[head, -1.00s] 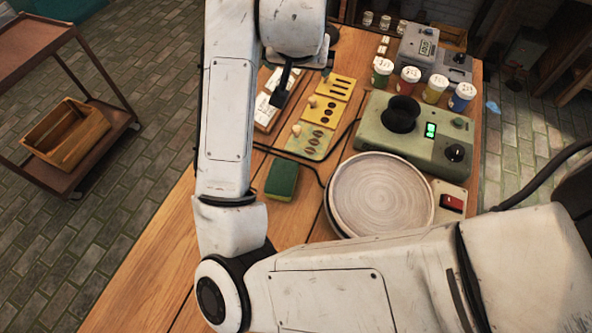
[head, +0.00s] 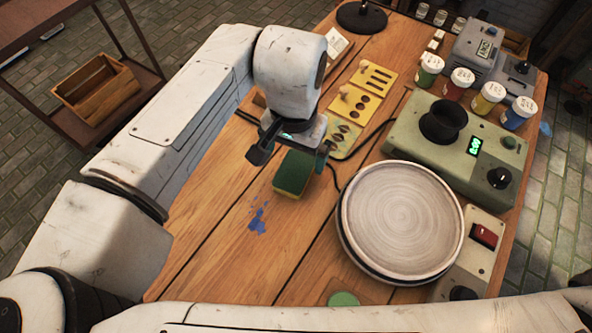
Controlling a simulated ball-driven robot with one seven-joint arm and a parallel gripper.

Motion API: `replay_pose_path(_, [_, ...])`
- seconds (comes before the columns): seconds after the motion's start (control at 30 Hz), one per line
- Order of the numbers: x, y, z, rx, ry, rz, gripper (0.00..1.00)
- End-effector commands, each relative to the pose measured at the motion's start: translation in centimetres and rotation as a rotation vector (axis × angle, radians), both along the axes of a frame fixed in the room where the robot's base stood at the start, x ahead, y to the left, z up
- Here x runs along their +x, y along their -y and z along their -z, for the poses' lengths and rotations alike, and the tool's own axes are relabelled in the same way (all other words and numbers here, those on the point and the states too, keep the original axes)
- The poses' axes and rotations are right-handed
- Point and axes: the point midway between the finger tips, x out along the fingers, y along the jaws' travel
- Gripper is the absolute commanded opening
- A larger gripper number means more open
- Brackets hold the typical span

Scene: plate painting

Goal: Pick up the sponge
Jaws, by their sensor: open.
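The sponge (head: 293,174) lies on the wooden table, green on top with a yellow lower layer, to the left of the round plate. My gripper (head: 290,162) is above the table, near the far end of the sponge, pointing down and toward it. Its dark fingers are spread apart, one to the left of the sponge and one by its right far corner. Nothing shows between the fingers. Whether they reach down to the sponge's height is hard to tell.
A pale round plate (head: 402,218) sits on a dark turntable right of the sponge. Yellow stencils (head: 354,104) lie behind. A green device (head: 455,140) and paint jars (head: 489,97) stand at the back right. Blue paint (head: 258,219) marks the clear wood in front.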

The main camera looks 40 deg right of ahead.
Motion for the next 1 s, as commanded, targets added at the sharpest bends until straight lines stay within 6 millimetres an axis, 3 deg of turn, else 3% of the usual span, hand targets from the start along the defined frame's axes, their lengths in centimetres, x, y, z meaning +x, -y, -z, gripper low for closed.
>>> replay_pose_path(0.27, [0.0,0.0,2.3,0.0,0.0,0.001,0.99])
replay_pose_path(0.57, [0.0,0.0,6.2,-0.001,0.0,0.002,0.99])
replay_pose_path(0.87, [0.0,0.0,6.7,0.0,0.001,0.002,0.99])
replay_pose_path(1.0, [0.0,0.0,6.7,0.0,0.001,0.002,0.86])
